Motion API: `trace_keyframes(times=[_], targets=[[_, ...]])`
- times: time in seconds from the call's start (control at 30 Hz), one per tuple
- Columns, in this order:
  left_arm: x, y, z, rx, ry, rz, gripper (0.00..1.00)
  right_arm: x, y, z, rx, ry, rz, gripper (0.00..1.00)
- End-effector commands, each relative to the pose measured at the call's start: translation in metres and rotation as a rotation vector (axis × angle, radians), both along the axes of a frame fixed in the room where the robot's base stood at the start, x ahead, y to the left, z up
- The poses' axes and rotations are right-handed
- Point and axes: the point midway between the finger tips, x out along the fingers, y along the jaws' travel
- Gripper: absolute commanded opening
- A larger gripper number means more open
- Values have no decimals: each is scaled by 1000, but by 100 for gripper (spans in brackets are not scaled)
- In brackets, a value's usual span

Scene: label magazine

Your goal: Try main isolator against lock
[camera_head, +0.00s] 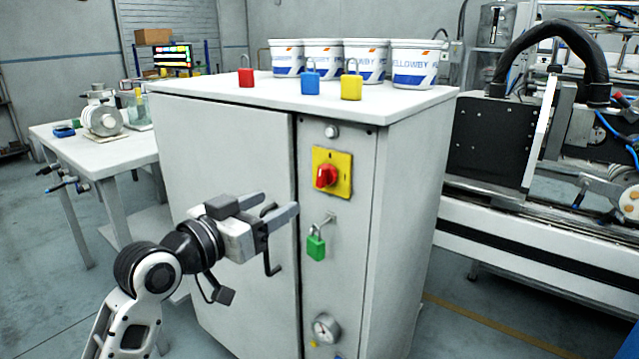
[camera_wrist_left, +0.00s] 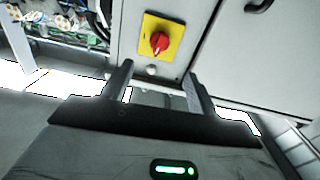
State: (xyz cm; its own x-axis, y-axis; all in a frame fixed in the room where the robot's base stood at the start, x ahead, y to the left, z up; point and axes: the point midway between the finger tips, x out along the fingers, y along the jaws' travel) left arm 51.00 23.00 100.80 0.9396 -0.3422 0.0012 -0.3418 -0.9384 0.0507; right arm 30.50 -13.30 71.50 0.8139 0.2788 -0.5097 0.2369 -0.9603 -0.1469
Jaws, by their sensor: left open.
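The main isolator is a red rotary handle (camera_head: 326,176) on a yellow plate (camera_head: 345,160), on the grey cabinet's narrow front panel. The handle also shows in the left wrist view (camera_wrist_left: 159,43), ahead of the fingertips. A green padlock (camera_head: 316,247) hangs on a small metal fitting below the plate, apart from it. I cannot tell whether its shackle is closed. My left gripper (camera_head: 280,204) is open and empty, left of the isolator and in front of the cabinet door. In the left wrist view its fingers (camera_wrist_left: 157,70) stand apart, short of the handle. My right gripper is not in view.
On the cabinet top (camera_head: 290,97) stand red (camera_head: 246,78), blue (camera_head: 310,84) and yellow (camera_head: 351,88) padlocks and several white tubs (camera_head: 412,65). A gauge (camera_head: 326,328) sits low on the panel. A black door handle (camera_head: 272,262) is beside my gripper. Machinery (camera_head: 530,150) stands right.

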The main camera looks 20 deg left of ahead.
Motion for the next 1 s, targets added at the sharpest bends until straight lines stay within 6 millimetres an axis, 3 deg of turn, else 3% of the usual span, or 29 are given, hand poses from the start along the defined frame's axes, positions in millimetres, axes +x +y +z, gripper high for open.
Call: trace_keyframes(times=[0.5,0.7,1.0], targets=[[102,-38,1,-3,1,-1,59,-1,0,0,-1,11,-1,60],[122,-44,0,-1,0,1,59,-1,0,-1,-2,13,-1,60],[126,-46,-1,-1,1,1,59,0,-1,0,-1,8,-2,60]])
